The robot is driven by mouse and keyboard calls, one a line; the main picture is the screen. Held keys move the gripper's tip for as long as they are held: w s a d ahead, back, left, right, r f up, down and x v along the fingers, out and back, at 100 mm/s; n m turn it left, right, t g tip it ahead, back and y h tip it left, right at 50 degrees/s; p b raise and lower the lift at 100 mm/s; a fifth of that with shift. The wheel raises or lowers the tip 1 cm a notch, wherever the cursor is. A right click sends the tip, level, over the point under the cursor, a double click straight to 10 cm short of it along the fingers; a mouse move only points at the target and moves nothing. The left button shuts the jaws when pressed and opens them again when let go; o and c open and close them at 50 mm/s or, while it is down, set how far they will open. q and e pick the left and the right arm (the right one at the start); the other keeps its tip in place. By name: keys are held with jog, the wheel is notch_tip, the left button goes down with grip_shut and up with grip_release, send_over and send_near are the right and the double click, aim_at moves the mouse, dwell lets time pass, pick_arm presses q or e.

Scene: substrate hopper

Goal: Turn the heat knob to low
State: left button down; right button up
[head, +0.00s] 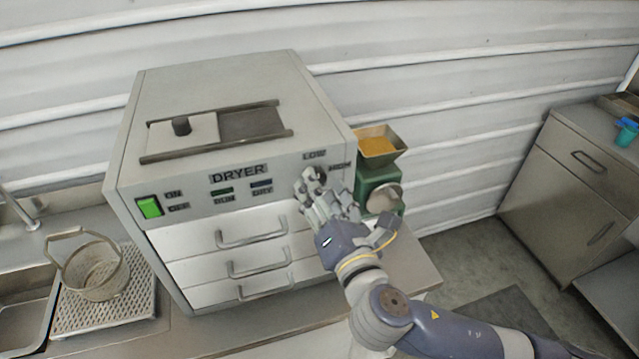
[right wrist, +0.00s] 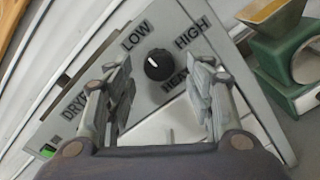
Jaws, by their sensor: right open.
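The heat knob (right wrist: 158,65) is round and black, on the dryer's grey front panel between the words LOW and HIGH. A small pale mark shows on its face; its exact direction is hard to tell. My right gripper (right wrist: 164,98) is open, with one finger on each side of the knob in the wrist view and no clear contact. In the head view my right gripper (head: 318,190) is in front of the right end of the dryer panel (head: 240,178) and hides the knob. My left gripper is not in view.
The dryer has a green lit switch (head: 149,207), drawers with handles (head: 250,233) below and a sliding lid (head: 185,130) on top. A green grinder with a hopper (head: 380,148) stands close to its right. A basket (head: 93,268) stands on the left.

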jog(key=v, duration=1)
jog(key=shift+w, duration=0.1)
